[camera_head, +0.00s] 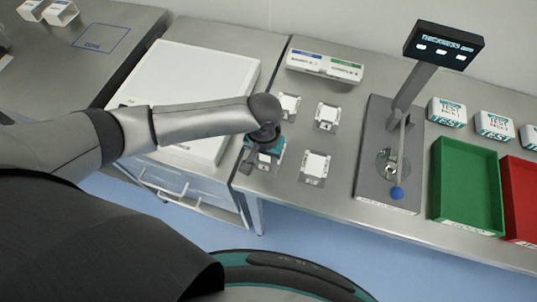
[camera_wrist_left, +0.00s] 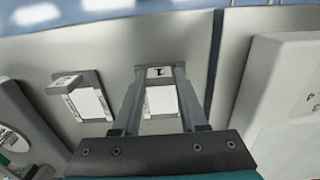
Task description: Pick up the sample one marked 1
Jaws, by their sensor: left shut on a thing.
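The sample marked 1 (camera_head: 266,161) is a small white block on a grey plate at the left edge of the right-hand steel bench, partly hidden by my left gripper (camera_head: 262,152). In the left wrist view the sample (camera_wrist_left: 161,101) lies between the two fingers of my left gripper (camera_wrist_left: 160,74), with a dark "1" mark at its far end. The left gripper is shut on it from above. I cannot tell whether the sample is still resting on the bench. My right gripper is not in view.
Similar white samples (camera_head: 315,165), (camera_head: 327,115) and (camera_head: 288,106) stand close by. A thickness gauge (camera_head: 376,180) is to the right, then a green tray (camera_head: 467,223) and a red tray (camera_head: 524,207).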

